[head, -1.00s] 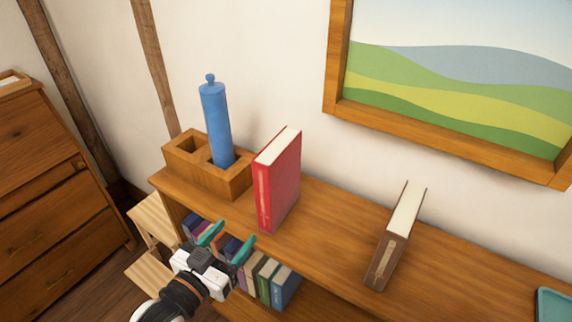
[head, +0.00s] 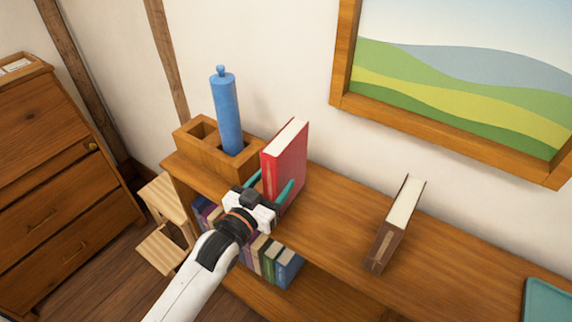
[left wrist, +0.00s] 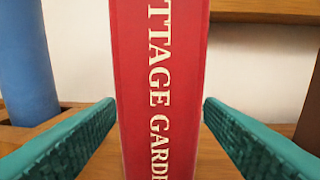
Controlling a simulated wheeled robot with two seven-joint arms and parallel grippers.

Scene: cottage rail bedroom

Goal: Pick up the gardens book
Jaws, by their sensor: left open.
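The gardens book (head: 288,155) is red and stands upright on top of the wooden shelf. In the left wrist view its spine (left wrist: 160,90) faces me and reads "TTAGE GARDE", the rest cut off. My left gripper (head: 270,188) is open at the book's spine side. Its two teal fingers (left wrist: 158,118) lie one on each side of the spine, with a gap showing on both sides. My right gripper is not in view.
A wooden holder (head: 196,148) with a blue cylinder (head: 227,115) stands left of the book. A brown book (head: 396,225) stands farther right on the shelf top (head: 335,215). Several books fill the shelf below. A picture frame (head: 445,135) hangs above.

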